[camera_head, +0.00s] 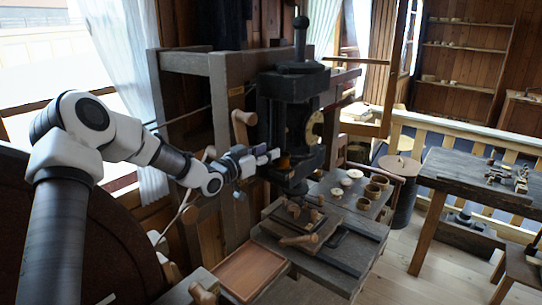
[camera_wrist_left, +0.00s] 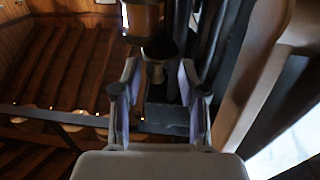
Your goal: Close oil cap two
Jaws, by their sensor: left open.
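My left gripper (camera_head: 268,157) reaches in from the left in the head view, at the dark upright machine (camera_head: 292,110). In the left wrist view the gripper (camera_wrist_left: 159,78) has its two fingers apart. A small cup-like brown piece (camera_wrist_left: 155,72) shows between or beyond the fingers, and it is not clear whether they touch it. A larger brown cylinder (camera_wrist_left: 140,18) is just above it. In the head view a small amber-brown part (camera_head: 284,162) is close to the fingertips. I cannot tell which part is oil cap two. My right gripper is not in view.
Several small round cups and lids (camera_head: 375,190) stand on the bench right of the machine. A wooden tray (camera_head: 250,271) lies at the front. A wooden handle (camera_head: 243,118) sticks out near my left arm. A dark table (camera_head: 480,178) stands at right.

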